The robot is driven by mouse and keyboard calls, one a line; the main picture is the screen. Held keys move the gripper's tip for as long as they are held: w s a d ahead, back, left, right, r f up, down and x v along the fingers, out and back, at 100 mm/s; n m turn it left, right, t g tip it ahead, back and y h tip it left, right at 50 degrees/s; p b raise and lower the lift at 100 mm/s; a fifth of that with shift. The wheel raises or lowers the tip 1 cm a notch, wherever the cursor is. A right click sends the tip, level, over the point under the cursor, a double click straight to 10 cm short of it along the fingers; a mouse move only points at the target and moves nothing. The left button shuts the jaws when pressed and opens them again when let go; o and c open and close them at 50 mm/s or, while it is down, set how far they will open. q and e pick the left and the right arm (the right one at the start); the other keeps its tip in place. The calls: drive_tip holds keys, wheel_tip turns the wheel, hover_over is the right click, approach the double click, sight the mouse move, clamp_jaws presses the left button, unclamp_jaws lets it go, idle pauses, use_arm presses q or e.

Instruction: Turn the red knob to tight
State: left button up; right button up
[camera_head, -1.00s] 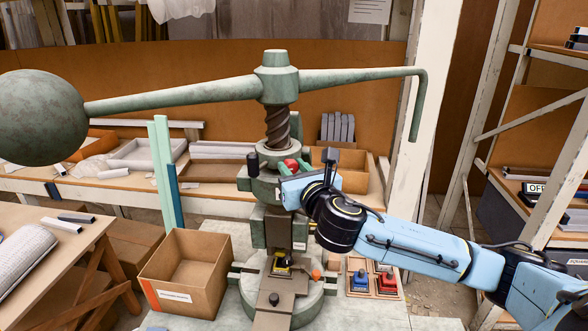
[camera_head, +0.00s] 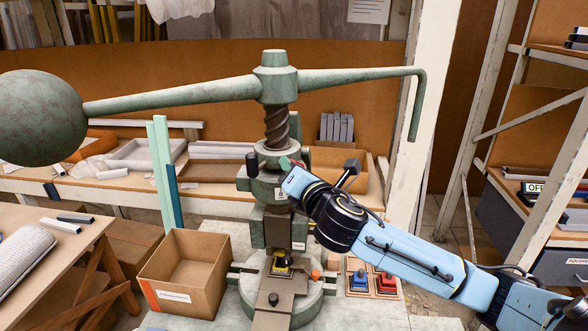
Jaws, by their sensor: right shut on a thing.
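The red knob (camera_head: 285,163) is on the collar of the green fly press (camera_head: 262,186), below the screw. Only a small red piece of it shows; my right gripper hides the rest. My right gripper (camera_head: 289,174) reaches in from the right and is shut on the knob, its fingers mostly hidden behind its blue body. The gripper body slopes down to the right from the knob. My left gripper is not in view.
The press's long lever arm (camera_head: 345,78) with a heavy ball (camera_head: 40,118) spans above. An open cardboard box (camera_head: 187,272) stands left of the press. Blue (camera_head: 359,282) and red (camera_head: 386,284) items sit on small trays at the right.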

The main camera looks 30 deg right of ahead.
drive_tip(key=shift+f+m, duration=0.15)
drive_tip(key=shift+m, duration=4.85)
drive_tip(key=o, duration=0.9)
drive_tip(key=shift+o, duration=0.2)
